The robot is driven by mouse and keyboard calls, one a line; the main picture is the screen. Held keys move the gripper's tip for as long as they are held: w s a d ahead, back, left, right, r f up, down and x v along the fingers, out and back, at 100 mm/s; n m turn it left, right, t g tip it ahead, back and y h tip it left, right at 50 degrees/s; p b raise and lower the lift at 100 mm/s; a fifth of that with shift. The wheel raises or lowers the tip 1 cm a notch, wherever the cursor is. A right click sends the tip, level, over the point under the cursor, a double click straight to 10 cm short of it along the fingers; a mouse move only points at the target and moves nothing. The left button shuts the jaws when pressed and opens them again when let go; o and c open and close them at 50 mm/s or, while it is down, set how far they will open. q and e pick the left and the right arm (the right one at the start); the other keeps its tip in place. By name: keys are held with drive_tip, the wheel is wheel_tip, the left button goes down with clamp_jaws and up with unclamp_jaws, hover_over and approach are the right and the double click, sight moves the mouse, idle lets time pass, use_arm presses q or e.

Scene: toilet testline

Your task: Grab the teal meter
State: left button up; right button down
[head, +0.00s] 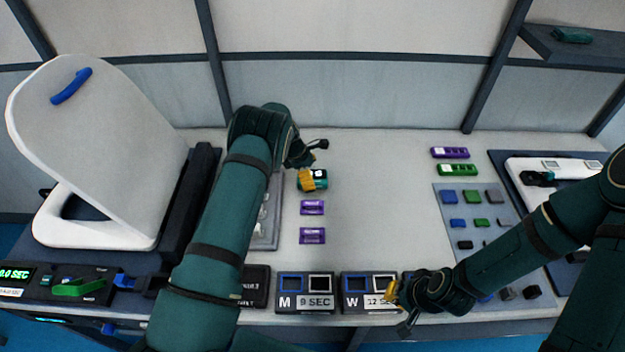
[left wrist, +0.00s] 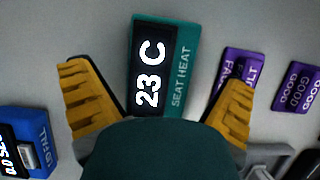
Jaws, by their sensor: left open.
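The teal meter (head: 320,181) lies on the white tabletop, partly covered by my left gripper in the head view. In the left wrist view the teal meter (left wrist: 187,65) shows a dark display reading 23 C and the label SEAT HEAT. My left gripper (head: 314,163) is open over it, with its yellow fingers on either side of the meter in the left wrist view (left wrist: 158,80). Whether they touch it cannot be told. The meter's lower end is hidden by the gripper body. My right gripper (head: 398,310) is at the front edge, fingers apart and empty.
Two purple tags (head: 312,207) lie just in front of the meter; FAULT (left wrist: 236,72) is close to a finger. A blue device (left wrist: 25,140) is at left in the wrist view. A toilet (head: 100,150) stands left, a parts tray (head: 445,200) right. The middle tabletop is clear.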

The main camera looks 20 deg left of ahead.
use_arm(q)
drive_tip(key=shift+d+f, duration=0.2)
drive_tip(key=shift+f, duration=0.3)
drive_tip(key=shift+f+b, duration=0.25)
drive_tip(key=shift+b, duration=0.25)
idle(0.5)
drive_tip(key=c, duration=1.4)
